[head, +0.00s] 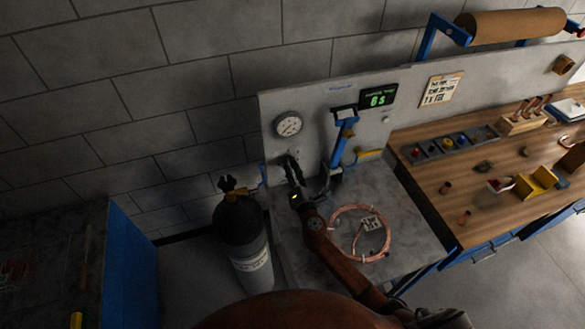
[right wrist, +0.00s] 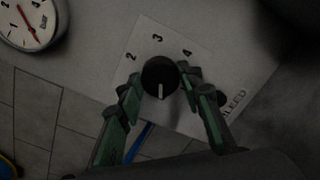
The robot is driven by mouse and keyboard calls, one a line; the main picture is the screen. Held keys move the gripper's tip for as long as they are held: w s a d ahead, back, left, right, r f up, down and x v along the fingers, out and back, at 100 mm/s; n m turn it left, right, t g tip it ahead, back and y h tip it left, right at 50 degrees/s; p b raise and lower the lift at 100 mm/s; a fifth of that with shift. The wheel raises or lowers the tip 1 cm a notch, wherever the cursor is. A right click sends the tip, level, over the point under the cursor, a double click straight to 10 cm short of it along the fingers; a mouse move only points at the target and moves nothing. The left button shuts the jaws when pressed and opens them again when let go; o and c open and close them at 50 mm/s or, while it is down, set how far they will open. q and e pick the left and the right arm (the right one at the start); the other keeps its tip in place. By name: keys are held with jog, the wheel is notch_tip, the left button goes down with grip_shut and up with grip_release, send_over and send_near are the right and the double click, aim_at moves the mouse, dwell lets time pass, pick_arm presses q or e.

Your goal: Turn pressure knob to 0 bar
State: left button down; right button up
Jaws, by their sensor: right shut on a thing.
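The pressure knob (right wrist: 160,77) is a round black dial with a white pointer line, which points down in the right wrist view. It sits on a pale label plate (right wrist: 205,70) with the numbers 2, 3 and 4 showing; other marks are hidden or out of view. My right gripper (right wrist: 162,84) has its two fingers on either side of the knob, shut on it. In the head view my right gripper (head: 291,165) is at the upright panel and largely hides the knob. The round pressure gauge (head: 288,125) is just above it. My left gripper is not in view.
A coil of copper tube (head: 334,236) lies on the grey bench below the panel. A dark gas cylinder (head: 241,236) stands left of it. A blue lever tool (head: 341,140) and a lit green display (head: 377,97) are right of my gripper. A wooden workbench (head: 440,215) is at right.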

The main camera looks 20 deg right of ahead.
jog(key=shift+f+n, duration=0.1)
jog(key=shift+n, duration=0.3)
jog(key=o, duration=1.2)
jog(key=shift+c, duration=0.2)
jog(key=s, duration=1.2)
